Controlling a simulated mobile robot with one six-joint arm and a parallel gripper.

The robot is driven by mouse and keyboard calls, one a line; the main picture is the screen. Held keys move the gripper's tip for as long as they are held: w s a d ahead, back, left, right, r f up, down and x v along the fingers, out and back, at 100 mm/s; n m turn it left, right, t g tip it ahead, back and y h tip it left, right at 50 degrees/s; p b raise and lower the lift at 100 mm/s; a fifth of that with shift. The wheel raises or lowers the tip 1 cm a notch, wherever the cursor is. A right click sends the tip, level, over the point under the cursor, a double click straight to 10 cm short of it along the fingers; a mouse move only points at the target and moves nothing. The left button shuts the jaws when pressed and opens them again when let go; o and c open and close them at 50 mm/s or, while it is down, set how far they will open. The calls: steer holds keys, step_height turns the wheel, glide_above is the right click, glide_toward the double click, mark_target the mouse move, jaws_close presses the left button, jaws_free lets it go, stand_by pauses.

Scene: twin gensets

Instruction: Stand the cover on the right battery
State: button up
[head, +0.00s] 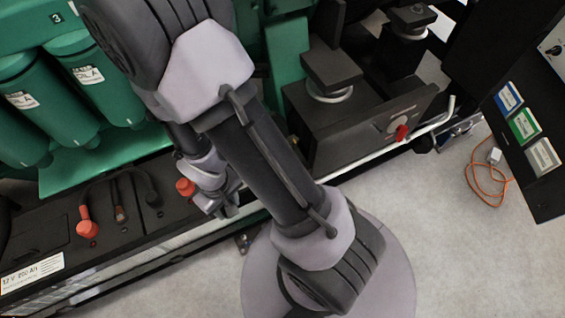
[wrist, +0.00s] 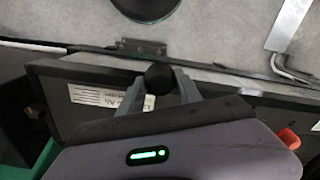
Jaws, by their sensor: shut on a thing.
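My gripper (wrist: 157,88) is shut on a black, round-ended piece (wrist: 158,78), which I take to be the cover; only its rounded end shows between the fingers. In the head view my gripper (head: 217,203) is low over the battery row, and my arm hides the piece. In the wrist view a dark battery (wrist: 50,95) with a white label lies behind the fingers. In the head view the right battery (head: 165,212) is partly hidden by my arm, with a red cap (head: 185,187) near it. I cannot tell whether the piece touches the battery.
The left battery (head: 40,237) has a label, a red cap (head: 87,228) and a black cable. Green cylinders (head: 95,75) stand behind the batteries. A dark block with a red switch (head: 402,132) stands right of my arm. An orange cable (head: 485,180) lies on open floor.

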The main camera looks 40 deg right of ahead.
steer(key=w+d+b, duration=0.1)
steer(key=w+d, duration=0.1)
steer(key=d, duration=0.2)
steer(key=w+d+f, duration=0.1)
steer(key=w+d, duration=0.1)
steer(key=d, duration=0.3)
steer(key=w+d+b, duration=0.1)
steer(key=w+d, duration=0.1)
steer(key=d, duration=0.3)
steer(key=shift+w+f+b, duration=0.1)
steer(key=shift+f+b, duration=0.2)
steer(key=shift+f, duration=0.1)
step_height(320, 180, down, 3)
steer(key=shift+d+b, duration=0.1)
steer(key=shift+b, duration=0.85)
steer(key=shift+f, duration=0.35)
steer(key=shift+r, duration=0.2)
steer(key=shift+f, duration=0.1)
steer(key=o, duration=1.3)
